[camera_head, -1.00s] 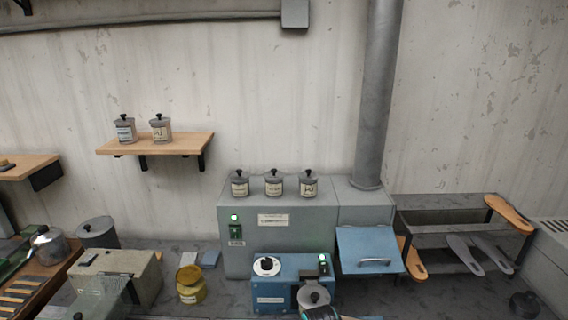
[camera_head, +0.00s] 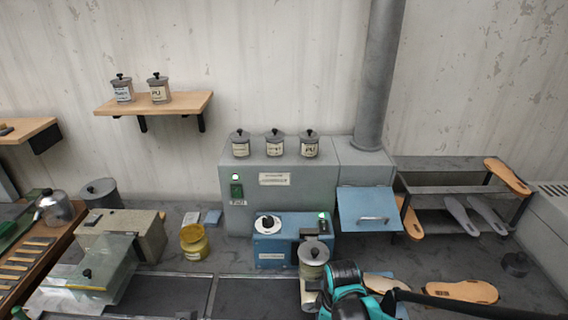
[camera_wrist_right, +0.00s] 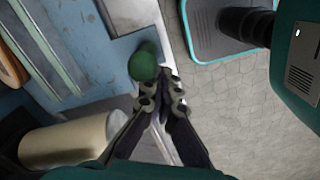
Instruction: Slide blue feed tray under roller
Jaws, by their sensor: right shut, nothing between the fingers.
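A blue flat surface, probably the feed tray (camera_wrist_right: 85,35), fills the upper left of the right wrist view, with pale metal strips along it. In the head view a little blue, perhaps the same tray, shows beside my teal right arm; the arm hides the rest. A cream cylinder, apparently the roller (camera_wrist_right: 65,143), lies at lower left in the wrist view, and its end shows in the head view (camera_head: 308,293). My right gripper (camera_wrist_right: 161,92) is shut and empty, its tips close to a green knob (camera_wrist_right: 143,64); contact is unclear. My left gripper is out of view.
A blue machine (camera_head: 283,258) with a dial stands behind, with a lidded pot (camera_head: 313,253) in front. Tan soles (camera_head: 462,291) lie right of my arm. A yellow tin (camera_head: 194,243) and a clear-covered box (camera_head: 85,285) stand left. Tiled floor shows beyond the bench edge.

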